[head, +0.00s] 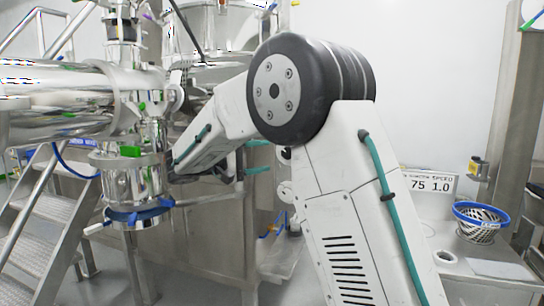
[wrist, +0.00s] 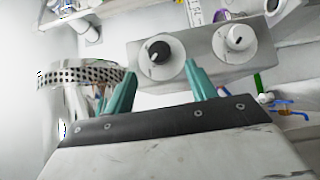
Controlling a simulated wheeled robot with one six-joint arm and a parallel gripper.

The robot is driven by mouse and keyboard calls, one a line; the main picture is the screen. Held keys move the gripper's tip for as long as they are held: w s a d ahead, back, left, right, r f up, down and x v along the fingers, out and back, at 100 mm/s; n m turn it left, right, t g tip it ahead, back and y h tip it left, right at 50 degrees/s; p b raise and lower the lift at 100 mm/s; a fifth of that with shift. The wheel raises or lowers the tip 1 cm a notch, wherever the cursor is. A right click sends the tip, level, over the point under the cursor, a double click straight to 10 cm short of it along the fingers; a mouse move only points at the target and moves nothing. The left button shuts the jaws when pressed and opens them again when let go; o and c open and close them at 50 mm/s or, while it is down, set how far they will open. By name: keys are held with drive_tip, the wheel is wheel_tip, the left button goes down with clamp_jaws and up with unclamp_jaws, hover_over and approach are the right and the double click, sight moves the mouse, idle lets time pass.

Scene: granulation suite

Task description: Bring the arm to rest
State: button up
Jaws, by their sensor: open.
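My gripper (wrist: 160,68) shows in the wrist view with its two teal fingers spread apart and nothing between them. Beyond the fingers is a grey control box (wrist: 198,66) with a black-pointer dial (wrist: 159,50) and a white knob (wrist: 238,37). The fingers look apart from the box, but the exact gap is hard to tell. In the head view my white arm is bent at a large black joint and reaches down to the left. My gripper is mostly hidden there, behind the arm and near the steel machinery.
A steel vessel with a blue-handled clamp (head: 140,214) and metal stairs (head: 40,220) stand at left. A blue-rimmed basket (head: 478,222) and a sign reading 75 1.0 (head: 430,184) are on the right bench (head: 455,262). A perforated metal band (wrist: 80,75) is left of my fingers.

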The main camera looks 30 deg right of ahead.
drive_tip(key=shift+a, duration=0.3)
drive_tip(key=s+a+f+n+y, duration=0.25)
drive_tip(key=s+f+y, duration=0.55)
drive_tip(key=s+f, duration=0.4)
drive_tip(key=s+a+f+t+y, duration=0.1)
drive_tip(key=s+a+y, duration=0.3)
drive_tip(key=s, duration=0.8)
drive_tip(key=s+a+f+m+t+y, duration=0.1)
drive_tip(key=s+a+y, duration=0.3)
drive_tip(key=s, duration=0.9)
drive_tip(key=shift+t+y, duration=0.8)
drive_tip(key=shift+y, duration=0.2)
